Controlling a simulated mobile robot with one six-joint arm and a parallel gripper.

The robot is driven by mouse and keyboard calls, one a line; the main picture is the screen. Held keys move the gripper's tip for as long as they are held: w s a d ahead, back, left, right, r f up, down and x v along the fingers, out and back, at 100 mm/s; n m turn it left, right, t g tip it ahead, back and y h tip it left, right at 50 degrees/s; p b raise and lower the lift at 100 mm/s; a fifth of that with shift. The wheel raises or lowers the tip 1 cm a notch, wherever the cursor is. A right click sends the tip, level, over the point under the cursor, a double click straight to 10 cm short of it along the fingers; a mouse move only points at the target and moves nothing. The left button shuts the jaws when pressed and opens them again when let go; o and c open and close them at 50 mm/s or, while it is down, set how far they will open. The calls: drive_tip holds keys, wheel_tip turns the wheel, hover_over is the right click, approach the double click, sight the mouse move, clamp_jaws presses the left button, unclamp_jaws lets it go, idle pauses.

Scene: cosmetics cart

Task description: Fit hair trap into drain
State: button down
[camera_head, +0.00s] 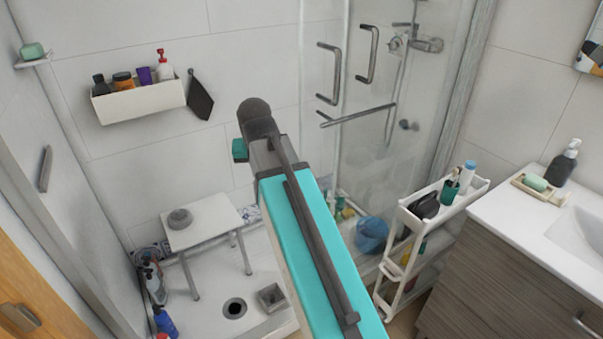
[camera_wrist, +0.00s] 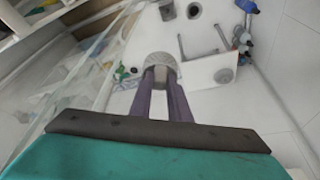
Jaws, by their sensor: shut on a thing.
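In the wrist view my gripper (camera_wrist: 161,82) is shut on a grey, rounded, cup-like piece (camera_wrist: 158,64), which looks like the hair trap. It is held between the two finger tips, above the shower area. In the head view my own arm hides the fingers and the held piece. The drain (camera_head: 235,308) is a dark round hole with a pale rim in the white shower floor. It also shows near the top edge of the wrist view (camera_wrist: 193,10), apart from the held piece.
A square grey box (camera_head: 271,297) sits right of the drain. A white stool (camera_head: 204,222) stands behind it, with a grey round object (camera_head: 180,218) on top. Bottles (camera_head: 155,283) line the left wall. A glass door (camera_head: 355,100) and white cart (camera_head: 393,262) stand right.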

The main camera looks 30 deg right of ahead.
drive_tip(key=w+a+n+y, duration=0.1)
drive_tip(key=w+a+n, duration=0.2)
drive_tip(key=a, duration=0.7)
drive_tip(key=shift+w+a+n+t+y, duration=0.25)
drive_tip(key=shift+n+t+y, duration=0.15)
drive_tip(key=shift+n, duration=0.5)
